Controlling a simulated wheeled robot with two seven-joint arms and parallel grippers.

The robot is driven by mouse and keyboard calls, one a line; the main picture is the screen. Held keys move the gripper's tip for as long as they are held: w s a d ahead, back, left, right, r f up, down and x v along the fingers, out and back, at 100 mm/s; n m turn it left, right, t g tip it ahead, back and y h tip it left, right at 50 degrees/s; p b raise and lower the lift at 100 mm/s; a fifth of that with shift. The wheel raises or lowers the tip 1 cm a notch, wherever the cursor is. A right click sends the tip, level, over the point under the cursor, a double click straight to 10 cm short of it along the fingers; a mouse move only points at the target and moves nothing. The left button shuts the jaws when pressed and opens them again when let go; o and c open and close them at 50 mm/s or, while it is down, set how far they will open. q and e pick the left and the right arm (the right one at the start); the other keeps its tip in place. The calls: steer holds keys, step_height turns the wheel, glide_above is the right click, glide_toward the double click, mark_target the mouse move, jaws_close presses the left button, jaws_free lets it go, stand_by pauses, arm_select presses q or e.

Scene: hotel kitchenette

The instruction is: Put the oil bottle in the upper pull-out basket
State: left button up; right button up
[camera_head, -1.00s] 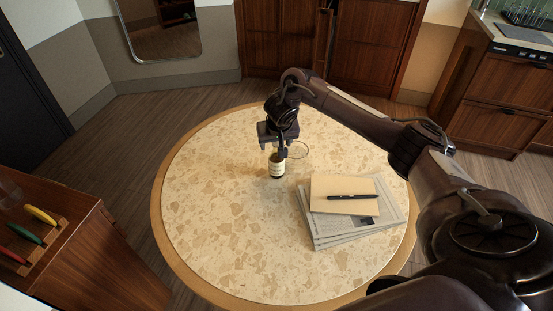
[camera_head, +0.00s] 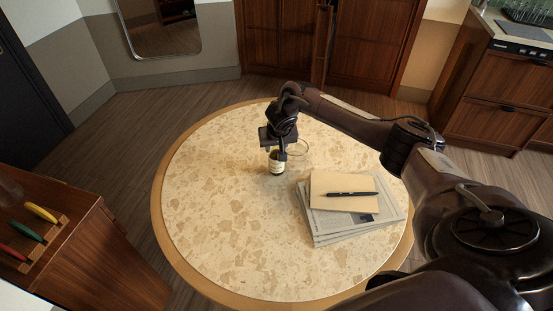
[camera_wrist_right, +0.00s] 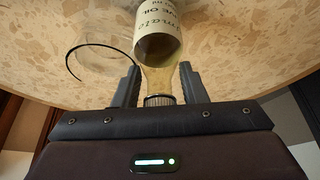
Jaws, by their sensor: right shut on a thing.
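My left gripper is out of view. I cannot make out an upper pull-out basket in these views.
A clear round glass (camera_wrist_right: 98,55) stands close beside the bottle. Newspapers (camera_head: 330,228) with a tan notebook (camera_head: 328,200) and black pen (camera_head: 352,194) lie at the table's right. The left of the stone-patterned tabletop (camera_head: 215,220) is clear. Wooden cabinets (camera_head: 370,45) stand behind.

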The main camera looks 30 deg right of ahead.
jaws_close()
steer(key=shift+r, duration=0.2)
